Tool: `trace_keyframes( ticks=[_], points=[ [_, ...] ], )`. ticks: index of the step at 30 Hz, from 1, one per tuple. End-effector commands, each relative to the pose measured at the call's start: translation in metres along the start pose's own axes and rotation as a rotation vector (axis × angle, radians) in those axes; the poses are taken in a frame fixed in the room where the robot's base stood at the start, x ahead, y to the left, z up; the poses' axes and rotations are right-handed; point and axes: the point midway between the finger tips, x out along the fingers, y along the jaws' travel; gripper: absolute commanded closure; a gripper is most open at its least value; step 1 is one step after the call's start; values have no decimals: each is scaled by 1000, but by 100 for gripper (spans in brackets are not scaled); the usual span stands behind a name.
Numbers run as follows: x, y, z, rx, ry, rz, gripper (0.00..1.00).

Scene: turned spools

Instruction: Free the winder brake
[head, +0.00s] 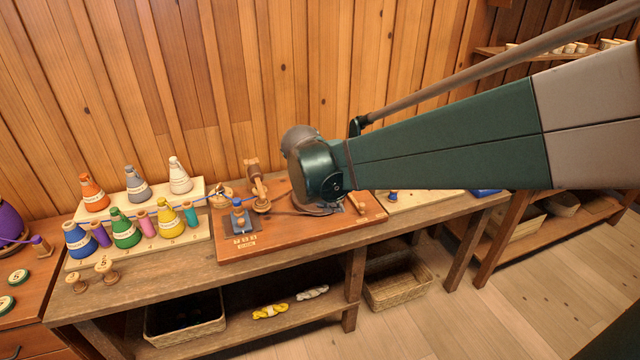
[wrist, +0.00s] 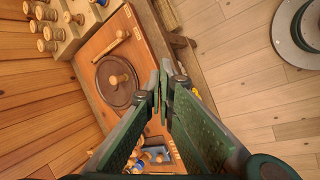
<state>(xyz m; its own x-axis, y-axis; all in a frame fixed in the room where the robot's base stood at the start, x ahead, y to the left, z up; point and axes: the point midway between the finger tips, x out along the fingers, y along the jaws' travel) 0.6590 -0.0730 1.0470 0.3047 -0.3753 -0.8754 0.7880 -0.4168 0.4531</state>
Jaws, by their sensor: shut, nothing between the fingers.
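The winder board (head: 283,240) is a reddish-brown panel on the bench, with a blue fitting (head: 239,218) and a turned wooden post (head: 258,188) at its left. In the wrist view the board (wrist: 88,48) carries a dark round disc (wrist: 106,93) with a pale knob (wrist: 119,80), and a slim wooden lever (wrist: 108,47) with a round end lies beside it. I cannot tell for sure which part is the brake. My gripper (wrist: 166,78) is shut and empty, in front of the board in the wrist view. In the head view my arm hides the fingers and most of the disc.
A pale stepped rack (head: 192,243) at left holds several coloured cones and spools. A blue thread runs from it toward the board. Two wooden pegs (head: 106,270) stand near the bench's front left. A plank wall closes the back.

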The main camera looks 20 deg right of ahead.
Motion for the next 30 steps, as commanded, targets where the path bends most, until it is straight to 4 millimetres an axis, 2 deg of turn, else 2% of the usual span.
trace_keyframes(
  ticks=[12, 30],
  points=[
    [33, 31, -17, -201, -95, -7, 100],
    [86, 64, -44, -482, -231, -43, 100]
  ],
)
